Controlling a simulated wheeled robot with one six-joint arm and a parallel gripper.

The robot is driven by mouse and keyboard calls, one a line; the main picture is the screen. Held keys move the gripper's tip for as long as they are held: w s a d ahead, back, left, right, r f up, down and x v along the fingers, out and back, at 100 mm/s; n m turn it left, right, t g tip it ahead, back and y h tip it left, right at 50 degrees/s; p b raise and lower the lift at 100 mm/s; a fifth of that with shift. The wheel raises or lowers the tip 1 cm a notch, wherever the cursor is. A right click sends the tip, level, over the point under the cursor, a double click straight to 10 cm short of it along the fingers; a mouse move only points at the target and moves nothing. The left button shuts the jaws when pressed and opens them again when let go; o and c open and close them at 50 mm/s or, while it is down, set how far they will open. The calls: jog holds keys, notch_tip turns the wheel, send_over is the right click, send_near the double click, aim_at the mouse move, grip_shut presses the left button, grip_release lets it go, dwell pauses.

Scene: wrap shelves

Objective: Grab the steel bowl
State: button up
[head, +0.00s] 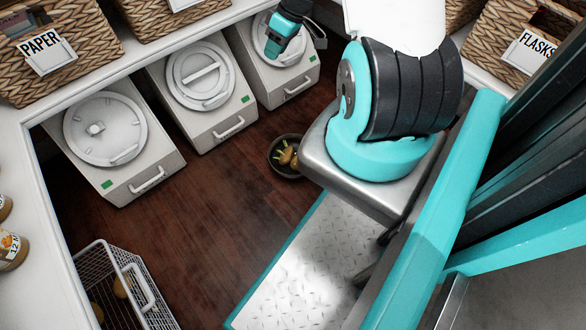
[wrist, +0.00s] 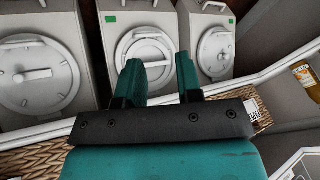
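A dark round bowl (head: 274,165) sits on the wooden floor near the middle of the head view, close to my base. It holds brownish, rounded food pieces with green bits. Its right side lies close to my base in the picture. No plainly bright steel bowl shows. My gripper (head: 275,46) is at the top of the head view, in front of the farthest white bin and well away from the bowl. In the wrist view my gripper's teal fingers (wrist: 160,72) stand apart with nothing seen between them. The bowl is out of the wrist view.
White lidded bins (head: 106,130) line the space under the white shelf. Wicker baskets labelled PAPER (head: 90,30) and FLASKS (head: 500,65) stand on the shelves. A wire basket (head: 95,262) stands lower left; jars (head: 12,250) are at the left edge. The middle floor is clear.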

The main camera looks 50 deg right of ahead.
jog(key=s+d+f+m+b, duration=0.1)
jog(key=s+d+f+b, duration=0.25)
jog(key=f, duration=0.55)
jog(key=s+d+f+t+h+b, duration=0.1)
jog(key=s+d+f+b, duration=0.25)
jog(key=f, duration=0.65)
jog(key=s+d+f+m+b, duration=0.1)
jog(key=s+d+f+b, duration=0.25)
jog(key=f, duration=0.55)
jog(key=b+x, duration=0.3)
jog(key=x, duration=0.2)
jog(key=b+x, duration=0.4)
jog(key=x, duration=0.1)
jog(key=s+b+x, duration=0.1)
jog(key=b+x, duration=0.3)
jog(key=x, duration=0.2)
jog(key=shift+s+d+f, duration=0.1)
jog(key=shift+d+f, duration=0.3)
jog(key=shift+f, duration=0.05)
jog(key=shift+w+a+f, duration=0.1)
jog(key=shift+w+f, duration=0.1)
jog(key=shift+f, duration=0.1)
jog(key=shift+r, duration=0.1)
jog(key=shift+c, duration=0.2)
grip_shut()
